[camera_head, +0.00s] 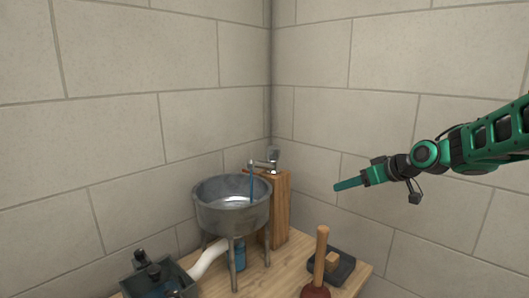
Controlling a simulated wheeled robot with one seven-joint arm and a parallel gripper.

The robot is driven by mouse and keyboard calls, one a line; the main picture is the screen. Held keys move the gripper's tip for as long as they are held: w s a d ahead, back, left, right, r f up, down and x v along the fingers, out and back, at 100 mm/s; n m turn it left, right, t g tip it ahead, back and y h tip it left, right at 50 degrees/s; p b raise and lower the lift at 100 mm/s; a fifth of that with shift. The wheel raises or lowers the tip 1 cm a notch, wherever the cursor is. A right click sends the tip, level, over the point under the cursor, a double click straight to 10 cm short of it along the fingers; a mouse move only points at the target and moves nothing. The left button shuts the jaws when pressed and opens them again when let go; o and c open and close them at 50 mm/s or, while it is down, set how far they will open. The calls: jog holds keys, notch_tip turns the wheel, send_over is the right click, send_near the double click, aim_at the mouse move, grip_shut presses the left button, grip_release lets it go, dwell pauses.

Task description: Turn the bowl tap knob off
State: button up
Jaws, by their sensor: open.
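A round grey metal bowl (232,213) stands on legs in the corner. A wooden post (278,208) stands behind it at the right. A grey tap (263,164) on the post reaches over the bowl, with a raised grey part that looks like its knob (273,153). A thin blue stream of water (251,185) runs from the tap into the bowl. My gripper (337,187) is open and empty, seen side-on at the right of the tap and apart from it. The gap between its fingers is hard to see.
A white pipe (207,257) and a blue bottle (239,256) are under the bowl. Block walls close the corner.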

jog(key=w+a+r+n+y, duration=0.2)
jog(key=w+a+n+y, duration=0.15)
jog(key=w+a, duration=0.4)
jog(key=n+y, duration=0.2)
jog(key=y, duration=0.3)
send_near(273, 152)
jog(key=w+a, duration=0.3)
jog(key=w, duration=0.1)
jog(key=shift+m+t, duration=0.25)
jog(key=shift+t, duration=0.05)
jog(key=x, duration=1)
jog(key=shift+w+a+f, duration=0.2)
jog(key=shift+r, duration=0.1)
jog(key=c, duration=1.1)
